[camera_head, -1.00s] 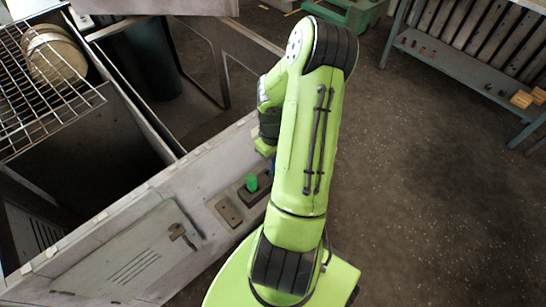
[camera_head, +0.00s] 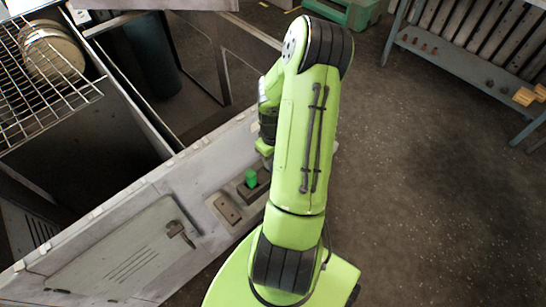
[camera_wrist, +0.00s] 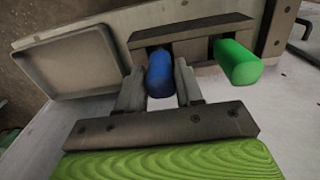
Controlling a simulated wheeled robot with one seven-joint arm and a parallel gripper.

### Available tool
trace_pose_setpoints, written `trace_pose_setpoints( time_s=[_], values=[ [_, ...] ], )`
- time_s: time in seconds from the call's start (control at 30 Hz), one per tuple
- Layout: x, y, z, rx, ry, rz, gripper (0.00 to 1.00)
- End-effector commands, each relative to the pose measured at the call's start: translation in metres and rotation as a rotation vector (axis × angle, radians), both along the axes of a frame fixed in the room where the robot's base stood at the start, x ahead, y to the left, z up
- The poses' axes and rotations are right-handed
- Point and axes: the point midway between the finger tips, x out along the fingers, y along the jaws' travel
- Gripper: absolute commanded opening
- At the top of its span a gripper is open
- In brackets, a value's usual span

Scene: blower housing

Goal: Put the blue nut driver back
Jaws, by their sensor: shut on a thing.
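The blue nut driver (camera_wrist: 160,74) shows in the wrist view as a short blue handle between the two fingers of my gripper (camera_wrist: 159,80). My gripper is shut on it. The handle is in front of the left slot of a dark grey holder (camera_wrist: 190,32); I cannot tell how deep it sits in that slot. A green-handled driver (camera_wrist: 237,63) stands in the holder's right slot, beside the blue one. In the head view the green driver (camera_head: 251,178) and the holder (camera_head: 258,191) show, while my arm hides the blue driver.
A shallow grey tray (camera_wrist: 72,62) lies left of the holder. The holder is on a pale housing ledge (camera_head: 205,175) beside a hatch with a latch (camera_head: 177,232). A wire rack (camera_head: 45,90) is at the far left. Open floor lies right of my arm.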

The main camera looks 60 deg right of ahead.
Motion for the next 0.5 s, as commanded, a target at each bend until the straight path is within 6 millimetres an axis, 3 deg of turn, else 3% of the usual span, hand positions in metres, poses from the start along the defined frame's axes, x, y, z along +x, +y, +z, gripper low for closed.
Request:
trace_pose_setpoints(
  time_s=[0.47, 0.5],
  values=[
    [0.0001, 0.0001, 0.0001, 0.001, -0.001, 0.0, 0.0],
    [0.0001, 0.0001, 0.0001, 0.001, -0.001, 0.0, 0.4]
  ],
)
